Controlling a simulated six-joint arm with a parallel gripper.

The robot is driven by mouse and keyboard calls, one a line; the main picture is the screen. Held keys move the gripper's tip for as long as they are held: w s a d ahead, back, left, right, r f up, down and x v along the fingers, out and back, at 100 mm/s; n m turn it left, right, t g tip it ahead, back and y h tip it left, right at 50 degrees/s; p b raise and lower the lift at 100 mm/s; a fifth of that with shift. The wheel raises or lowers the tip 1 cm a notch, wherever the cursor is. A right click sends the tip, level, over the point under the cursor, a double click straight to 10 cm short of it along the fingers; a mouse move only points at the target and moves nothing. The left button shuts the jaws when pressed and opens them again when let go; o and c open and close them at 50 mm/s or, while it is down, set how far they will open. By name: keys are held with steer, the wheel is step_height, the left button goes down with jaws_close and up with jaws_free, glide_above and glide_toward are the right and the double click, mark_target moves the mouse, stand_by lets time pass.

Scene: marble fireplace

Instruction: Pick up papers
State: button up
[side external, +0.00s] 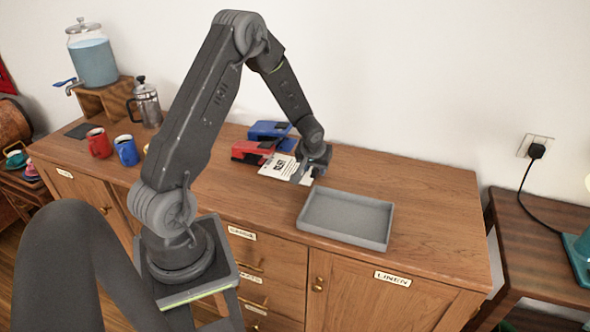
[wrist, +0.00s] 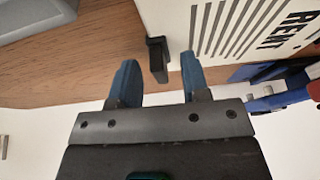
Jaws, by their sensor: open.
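The papers (side external: 284,167) are white printed sheets lying on the wooden cabinet top, partly hidden by my gripper in the side view. In the wrist view the papers (wrist: 225,25) show dark stripes and large black lettering. A small black upright piece (wrist: 157,60), perhaps a clip, is at their edge; I cannot tell whether it is attached. My gripper (side external: 308,178) is low over the right end of the papers. In the wrist view my gripper (wrist: 158,68) is open, with its two blue fingers either side of the black piece, apparently not touching it.
A grey shallow tray (side external: 345,216), empty, stands to the right of the papers. Red (side external: 252,151) and blue (side external: 268,131) desk tools, like staplers or punches, sit close behind and left. Mugs (side external: 99,143) and a press pot (side external: 147,104) are further left. The cabinet top's right end is clear.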

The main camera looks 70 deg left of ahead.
jaws_close()
stand_by(0.3)
